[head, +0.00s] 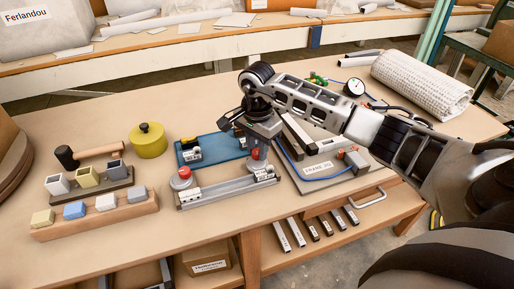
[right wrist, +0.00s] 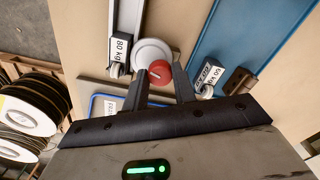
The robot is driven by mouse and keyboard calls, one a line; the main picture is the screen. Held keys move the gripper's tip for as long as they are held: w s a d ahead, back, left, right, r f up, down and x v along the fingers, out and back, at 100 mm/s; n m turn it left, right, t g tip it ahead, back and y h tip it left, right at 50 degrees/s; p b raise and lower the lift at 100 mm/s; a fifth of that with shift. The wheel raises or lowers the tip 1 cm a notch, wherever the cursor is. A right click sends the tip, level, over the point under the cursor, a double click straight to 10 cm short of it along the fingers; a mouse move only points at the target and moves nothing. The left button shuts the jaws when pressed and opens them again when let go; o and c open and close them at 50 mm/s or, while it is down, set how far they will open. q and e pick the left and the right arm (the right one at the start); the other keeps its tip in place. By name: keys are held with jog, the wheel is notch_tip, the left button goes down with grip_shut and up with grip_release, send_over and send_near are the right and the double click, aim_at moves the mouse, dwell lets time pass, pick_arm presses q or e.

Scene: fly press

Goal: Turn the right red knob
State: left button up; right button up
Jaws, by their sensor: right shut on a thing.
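The right red knob (head: 257,154) stands at the right end of a grey rail fixture (head: 228,190), mostly covered from above by my right gripper (head: 258,143). In the right wrist view the red knob (right wrist: 160,72) sits on a round pale disc (right wrist: 150,52), between the two dark fingertips of my right gripper (right wrist: 160,84). The gripper is shut on this knob and points down at it. The left red knob (head: 184,172) sits on its own disc at the other end of the rail, with nothing touching it. My left gripper is not in view.
A blue plate (head: 205,152) lies behind the rail. A grey board with a blue hose (head: 325,172) lies to its right. A yellow round pot (head: 148,140) and wooden block racks (head: 95,213) stand left. My right arm crosses above the table's right side.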

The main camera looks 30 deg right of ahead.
aim_at(257, 151)
jog(key=m, duration=0.3)
jog(key=shift+m, duration=0.4)
jog(key=m, duration=0.3)
jog(key=shift+m+b, duration=0.3)
jog(key=shift+b, duration=0.05)
jog(key=m, duration=0.3)
jog(key=shift+m, duration=2.1)
jog(key=shift+r, duration=0.1)
jog(key=o, duration=1)
notch_tip(257, 151, up, 16)
